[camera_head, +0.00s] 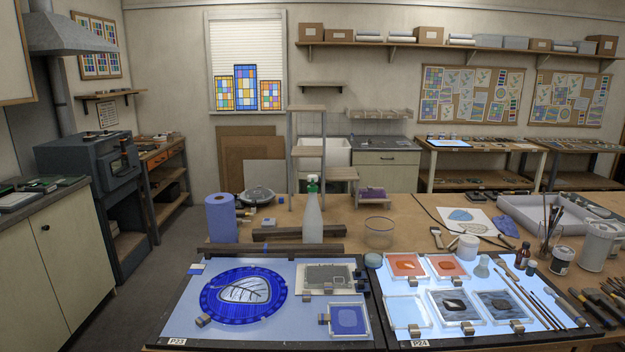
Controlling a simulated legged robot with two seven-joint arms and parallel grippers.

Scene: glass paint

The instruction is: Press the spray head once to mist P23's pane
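A spray bottle (313,218) with a pale body and a green and white spray head (312,182) stands upright at the back edge of the P23 board, near the middle of the view. The P23 board (210,333) is pale blue with a dark frame and a P23 label at its front left corner. On it lies a round blue glass pane (212,300) with a pale leaf shape in its middle. A small square blue pane (348,319) and a grey patterned plate (327,278) lie to its right. Neither of my grippers is in view.
A blue paper roll (220,218) stands left of the bottle, and dark wooden bars (270,250) lie beside it. A clear glass jar (379,232) stands to its right. The P24 board (455,334) holds several framed panes and brushes. Pots and tools crowd the right.

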